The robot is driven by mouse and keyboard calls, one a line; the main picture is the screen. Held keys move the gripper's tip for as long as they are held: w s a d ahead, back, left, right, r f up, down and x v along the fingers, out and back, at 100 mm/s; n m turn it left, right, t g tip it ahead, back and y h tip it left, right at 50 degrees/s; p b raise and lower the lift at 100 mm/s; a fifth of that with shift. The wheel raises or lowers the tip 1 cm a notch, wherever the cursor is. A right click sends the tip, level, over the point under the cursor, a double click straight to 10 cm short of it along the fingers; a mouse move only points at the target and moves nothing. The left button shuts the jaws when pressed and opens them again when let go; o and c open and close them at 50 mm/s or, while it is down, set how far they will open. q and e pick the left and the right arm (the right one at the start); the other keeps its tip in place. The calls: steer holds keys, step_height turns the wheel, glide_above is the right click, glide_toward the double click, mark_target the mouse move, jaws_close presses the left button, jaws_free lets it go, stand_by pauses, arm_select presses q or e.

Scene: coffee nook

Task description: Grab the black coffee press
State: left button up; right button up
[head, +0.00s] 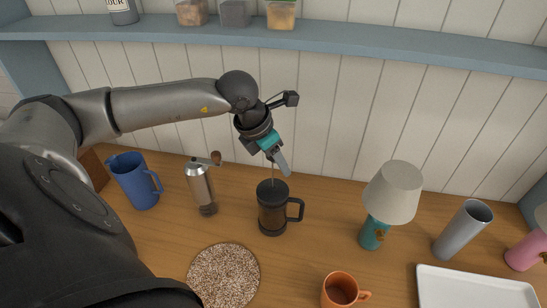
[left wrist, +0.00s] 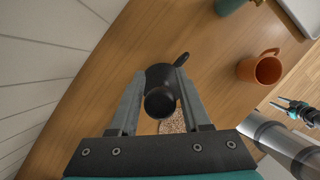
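The black coffee press (head: 271,212) stands upright on the wooden counter, its handle to the right and a thin plunger rod rising from its lid. My left gripper (head: 279,160) is directly above it, fingers pointing down, around the top of the rod. In the left wrist view the press (left wrist: 158,76) shows from above between the two spread fingers of my left gripper (left wrist: 160,78), its round black top nearest the camera. I see no firm grip on it. My right gripper (left wrist: 296,112) seems to show small at the right edge of that view; its finger state is unclear.
A steel grinder (head: 200,188) and blue pitcher (head: 136,182) stand left of the press. A woven round mat (head: 224,276) and orange mug (head: 340,290) lie in front. A lamp (head: 392,194), grey tumbler (head: 463,229) and white tray (head: 475,290) are right. A shelf (head: 330,36) runs above.

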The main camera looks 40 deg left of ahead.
arm_select(q)
jaws_close()
stand_by(0.6)
stand_by(0.4)
